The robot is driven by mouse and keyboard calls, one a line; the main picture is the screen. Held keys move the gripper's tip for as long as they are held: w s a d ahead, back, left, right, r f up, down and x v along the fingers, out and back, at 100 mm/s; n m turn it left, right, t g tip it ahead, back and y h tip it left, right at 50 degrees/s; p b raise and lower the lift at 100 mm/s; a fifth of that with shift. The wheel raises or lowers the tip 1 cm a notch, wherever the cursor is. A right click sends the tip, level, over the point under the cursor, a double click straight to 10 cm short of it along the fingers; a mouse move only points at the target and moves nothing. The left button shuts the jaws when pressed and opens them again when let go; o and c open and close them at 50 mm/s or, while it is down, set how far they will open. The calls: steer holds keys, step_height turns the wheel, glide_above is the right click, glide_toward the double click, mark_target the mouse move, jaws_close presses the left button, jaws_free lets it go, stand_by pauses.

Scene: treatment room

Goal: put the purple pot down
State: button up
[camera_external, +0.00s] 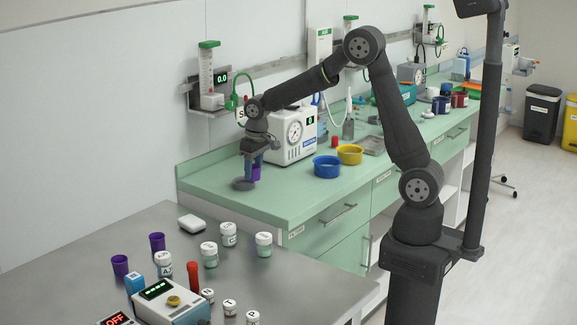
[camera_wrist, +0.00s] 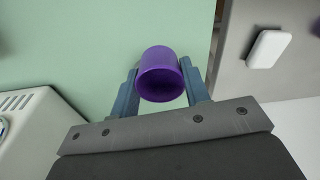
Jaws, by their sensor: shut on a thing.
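The purple pot (camera_wrist: 161,74) is between the two blue-grey fingers of my gripper (camera_wrist: 160,88) in the wrist view. My gripper is shut on it. In the external view my gripper (camera_external: 251,170) points down at the left end of the green counter (camera_external: 215,181), and the purple pot (camera_external: 256,173) shows at its fingers. I cannot tell whether the pot touches the counter. Two other purple pots (camera_external: 157,241) (camera_external: 120,265) stand on the grey table at the front left.
A white machine with a gauge (camera_external: 296,136) stands behind my gripper. A blue bowl (camera_external: 327,167) and a yellow bowl (camera_external: 350,154) are to its right. A small grey disc (camera_external: 243,184) lies near my gripper. The grey table (camera_external: 110,225) holds several jars.

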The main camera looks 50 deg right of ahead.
steer(key=w+d+m, duration=0.1)
steer(key=d, duration=0.3)
steer(key=w+d+m, duration=0.1)
steer(key=d+m, duration=0.1)
steer(key=d, duration=0.2)
steer(key=w+d+m, duration=0.1)
steer(key=d, duration=0.3)
steer(key=shift+m+h, duration=0.3)
steer(key=shift+m, duration=0.1)
steer(key=a+n, duration=0.1)
steer(key=a, duration=0.2)
steer(key=s+a+n, duration=0.1)
steer(key=a, duration=0.3)
steer(key=s+a+n, duration=0.1)
steer(key=a+n, duration=0.1)
steer(key=a, duration=0.1)
steer(key=shift+s+a, duration=0.2)
steer(key=shift+a, duration=0.1)
steer(key=s+a+n+y, duration=0.1)
steer(key=s+a+n, duration=0.6)
steer(key=s+a, duration=0.4)
steer(key=s+a+n+g, duration=0.1)
steer(key=s+a+n, duration=0.7)
steer(key=a, duration=0.8)
steer(key=s, duration=0.3)
steer(key=shift+a+y, duration=0.15)
steer(key=shift+y, duration=0.25)
